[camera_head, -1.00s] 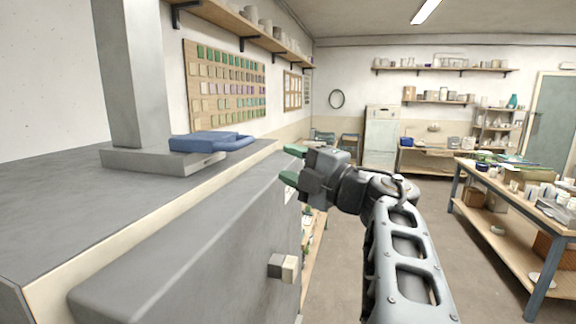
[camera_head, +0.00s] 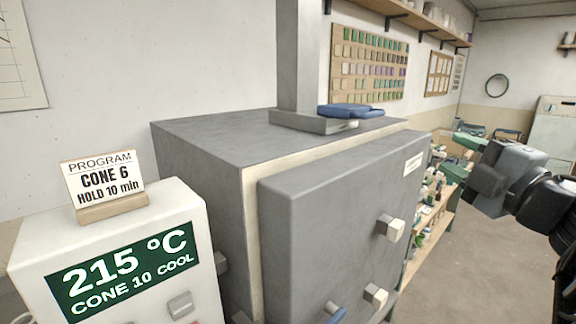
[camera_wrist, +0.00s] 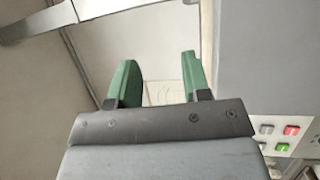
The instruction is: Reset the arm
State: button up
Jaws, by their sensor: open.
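My gripper (camera_head: 461,152) is at the right of the head view, beside the right edge of the grey kiln door and apart from it. Its two green fingers also show in the wrist view (camera_wrist: 158,75). They are spread apart with nothing between them. Part of my dark wrist (camera_head: 548,205) runs off the right edge of the head view.
A big grey kiln (camera_head: 205,148) with a closed-looking door (camera_head: 325,210) fills the middle. A blue object (camera_head: 350,110) lies on top. A controller box (camera_head: 185,240) reading 215 °C and a "CONE 6" card (camera_head: 103,183) stand left. Floor (camera_head: 480,275) shows at right.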

jog(key=w+d+f+m+g+h, duration=0.1)
jog(key=w+d+f+m+h, duration=0.1)
jog(key=f+m+h, duration=0.5)
jog(key=w+d+f+m+h, duration=0.15)
jog(key=m+h, duration=0.35)
jog(key=m, duration=0.5)
jog(key=a+f+m+g, duration=0.3)
jog(key=f+g, duration=0.2)
jog(key=f, duration=0.6)
jog(key=s+a+f+g+y, duration=0.2)
jog(key=s+a+f+g, duration=0.2)
jog(key=f, duration=0.3)
jog(key=s+a+f+m+g+y, duration=0.1)
jog(key=s+a+f+g+y, duration=0.2)
jog(key=s+a+f, duration=0.3)
jog(key=shift+s+a+f+g, duration=0.3)
jog(key=shift+a+f+g, duration=0.25)
jog(key=shift+f+g, duration=0.35)
